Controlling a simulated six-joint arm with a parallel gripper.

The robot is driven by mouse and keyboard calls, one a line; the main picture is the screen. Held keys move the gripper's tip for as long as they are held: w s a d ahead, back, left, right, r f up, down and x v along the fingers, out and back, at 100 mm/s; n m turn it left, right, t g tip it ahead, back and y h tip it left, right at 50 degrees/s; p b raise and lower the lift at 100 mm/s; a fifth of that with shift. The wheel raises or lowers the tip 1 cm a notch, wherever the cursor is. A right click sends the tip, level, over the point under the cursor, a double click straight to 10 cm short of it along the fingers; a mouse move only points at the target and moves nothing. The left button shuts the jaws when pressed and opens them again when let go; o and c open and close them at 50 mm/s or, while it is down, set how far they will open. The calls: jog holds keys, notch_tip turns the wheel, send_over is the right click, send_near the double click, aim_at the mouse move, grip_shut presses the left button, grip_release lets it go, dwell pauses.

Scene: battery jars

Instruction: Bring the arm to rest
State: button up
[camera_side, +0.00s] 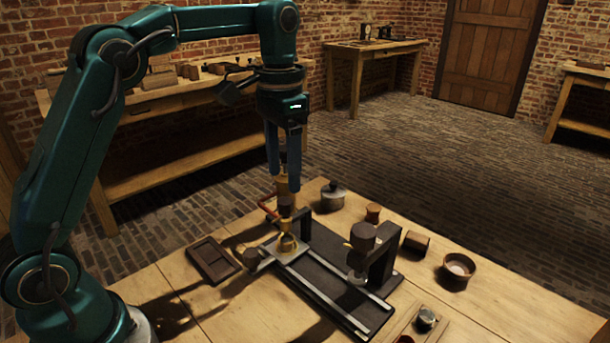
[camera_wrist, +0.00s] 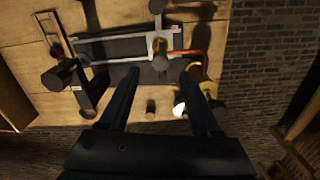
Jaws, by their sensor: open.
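My gripper (camera_side: 284,188) points down with its fingers apart and nothing held between them. It is above the far left edge of the table (camera_side: 500,310). In the wrist view, my gripper (camera_wrist: 162,70) spans part of the dark apparatus below. A brass fitting with a reddish pipe (camera_side: 268,204) stands behind or below the fingertips; the gap between them is hard to judge. It also shows near the right finger in the wrist view, as a brass piece (camera_wrist: 196,70). A brass cup-like piece (camera_side: 287,244) sits on the plate at the left end of the railed base (camera_side: 325,285).
A dark upright post with a cylinder (camera_side: 363,236) stands on the base. A lidded pot (camera_side: 332,197), small brown block (camera_side: 415,243) and round bowl (camera_side: 459,268) stand along the far side. A dark shallow tray (camera_side: 213,260) lies at left. Bare wood shows at front right.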

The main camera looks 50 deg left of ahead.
jog(key=s+d+r+t, duration=0.2)
jog(key=s+r+t, duration=0.1)
jog(key=s+r, duration=0.45)
jog(key=s+f+n+t, duration=0.2)
jog(key=s+f, duration=0.6)
jog(key=s, duration=0.1)
jog(key=shift+s+d+f+t, duration=0.25)
jog(key=shift+s+f+t, duration=0.05)
jog(key=shift+s+f, duration=0.1)
